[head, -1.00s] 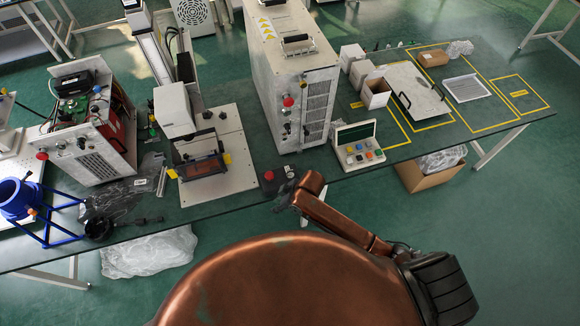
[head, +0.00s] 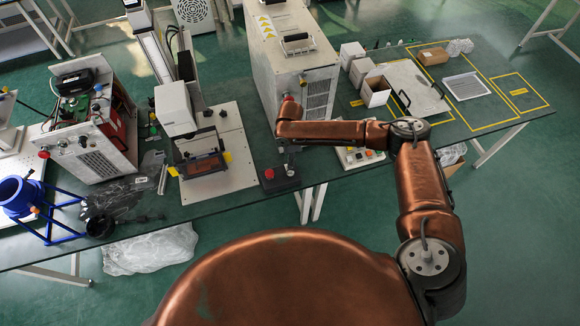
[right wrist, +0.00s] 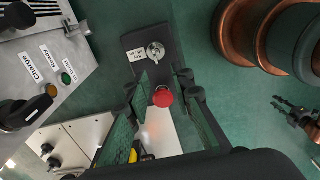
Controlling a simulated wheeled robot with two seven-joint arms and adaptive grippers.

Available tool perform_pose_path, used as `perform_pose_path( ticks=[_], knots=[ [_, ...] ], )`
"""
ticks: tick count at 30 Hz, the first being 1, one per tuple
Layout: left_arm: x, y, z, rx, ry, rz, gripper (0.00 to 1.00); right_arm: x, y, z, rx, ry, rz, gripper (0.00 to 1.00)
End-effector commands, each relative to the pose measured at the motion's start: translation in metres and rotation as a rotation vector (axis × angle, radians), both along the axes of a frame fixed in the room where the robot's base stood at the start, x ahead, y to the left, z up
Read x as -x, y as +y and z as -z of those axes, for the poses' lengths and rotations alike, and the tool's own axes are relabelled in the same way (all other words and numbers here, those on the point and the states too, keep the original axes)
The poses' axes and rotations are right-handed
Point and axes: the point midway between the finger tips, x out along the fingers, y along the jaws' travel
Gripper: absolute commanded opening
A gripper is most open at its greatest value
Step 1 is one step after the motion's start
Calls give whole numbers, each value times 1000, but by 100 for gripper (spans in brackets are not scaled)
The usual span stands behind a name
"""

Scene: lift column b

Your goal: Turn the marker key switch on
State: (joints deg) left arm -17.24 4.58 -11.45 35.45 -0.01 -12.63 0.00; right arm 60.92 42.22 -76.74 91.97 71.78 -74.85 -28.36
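The marker key switch is a small dark box with a silver keyed switch (right wrist: 155,50) and a red mushroom button (right wrist: 162,97), in the right wrist view. In the head view its red button (head: 269,174) shows at the table's front edge, beside the marker's white base plate. My right gripper (right wrist: 160,86) is open, with its fingers apart on either side of the box's red button end in that picture; contact cannot be told. In the head view the right gripper (head: 287,163) points down over the box and partly hides it. My left gripper (right wrist: 284,106) appears small at the wrist view's right edge.
The marker (head: 174,108) stands left of the box. A tall grey cabinet (head: 278,60) stands behind it. A button box (head: 352,157) is partly hidden by my right arm. A panel labelled Charge (right wrist: 40,75) is at the wrist view's left. Yellow-taped table areas lie right.

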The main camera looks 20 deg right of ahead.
Motion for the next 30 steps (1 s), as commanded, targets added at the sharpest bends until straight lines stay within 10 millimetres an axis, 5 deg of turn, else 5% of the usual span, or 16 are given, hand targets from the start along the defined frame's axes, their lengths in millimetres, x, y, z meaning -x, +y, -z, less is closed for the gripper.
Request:
perform_pose_path(
  ticks=[5,18,30],
  knots=[
    [-1,0,-1,0,-1,0,22,-5,-7,6,14,3,2,22],
    [-2,0,-7,0,-3,0,22,-5,-7,66,12,0,2,22],
    [-3,0,-7,1,-4,0,22,-5,-7,73,12,-1,1,20]
  ],
)
